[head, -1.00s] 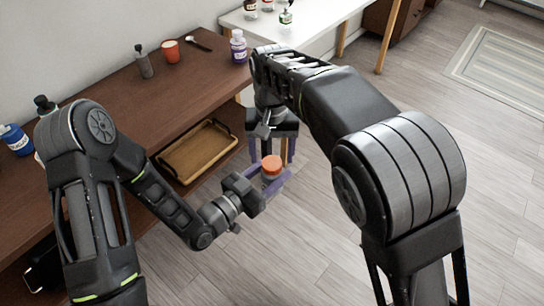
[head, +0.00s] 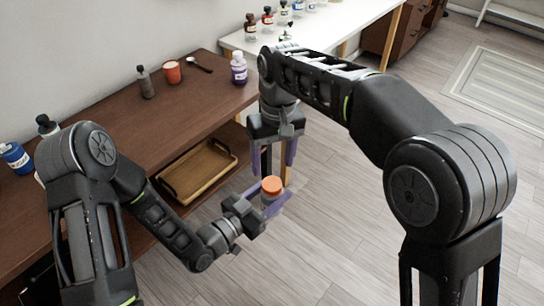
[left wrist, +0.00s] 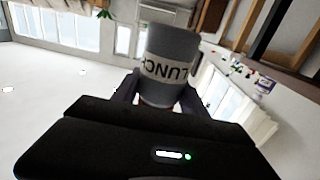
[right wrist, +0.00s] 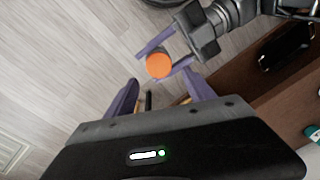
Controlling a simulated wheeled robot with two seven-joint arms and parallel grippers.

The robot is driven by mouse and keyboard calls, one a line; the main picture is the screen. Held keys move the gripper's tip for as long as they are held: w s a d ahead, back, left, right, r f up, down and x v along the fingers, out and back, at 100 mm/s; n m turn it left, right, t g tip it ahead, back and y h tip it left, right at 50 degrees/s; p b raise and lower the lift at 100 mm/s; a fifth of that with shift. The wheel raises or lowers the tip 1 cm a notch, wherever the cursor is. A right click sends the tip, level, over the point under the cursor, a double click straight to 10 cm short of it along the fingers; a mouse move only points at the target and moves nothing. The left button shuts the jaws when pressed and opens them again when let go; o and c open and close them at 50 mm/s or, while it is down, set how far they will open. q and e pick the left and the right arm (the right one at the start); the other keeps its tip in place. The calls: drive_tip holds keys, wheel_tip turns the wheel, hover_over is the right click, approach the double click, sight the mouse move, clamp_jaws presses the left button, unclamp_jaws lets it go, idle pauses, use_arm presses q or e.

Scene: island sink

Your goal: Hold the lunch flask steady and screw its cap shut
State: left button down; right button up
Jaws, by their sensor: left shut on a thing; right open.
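The lunch flask (left wrist: 168,62) is a grey cylinder with a pale "LUNCH" label. It also shows in the head view (head: 270,202), below its orange cap (head: 271,185). My left gripper (head: 272,203) is shut on the flask and holds it in the air in front of the table. The cap sits on top of the flask; how tightly is not visible. In the right wrist view the cap (right wrist: 159,65) lies beyond the fingertips. My right gripper (head: 276,168) is open and empty, fingers pointing down, above and beside the cap. Its fingers do not touch the cap.
A brown table (head: 130,125) runs along the left, with a tray (head: 198,172) on its lower shelf. A purple bottle (head: 239,68), a red cup (head: 172,72) and a dark bottle (head: 145,82) stand on it. A white table (head: 330,30) holds several small bottles.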

sight(272, 184)
drive_tip(key=n, duration=0.1)
drive_tip(key=r+n, duration=0.1)
drive_tip(key=n, duration=0.2)
drive_tip(key=shift+s+a+r, duration=0.25)
drive_tip(key=shift+a, duration=0.1)
drive_tip(key=shift+d+n+h, duration=0.25)
drive_tip(key=shift+n+h, duration=0.05)
drive_tip(key=shift+n, duration=0.5)
drive_tip(key=shift+f, duration=4.05)
clamp_jaws()
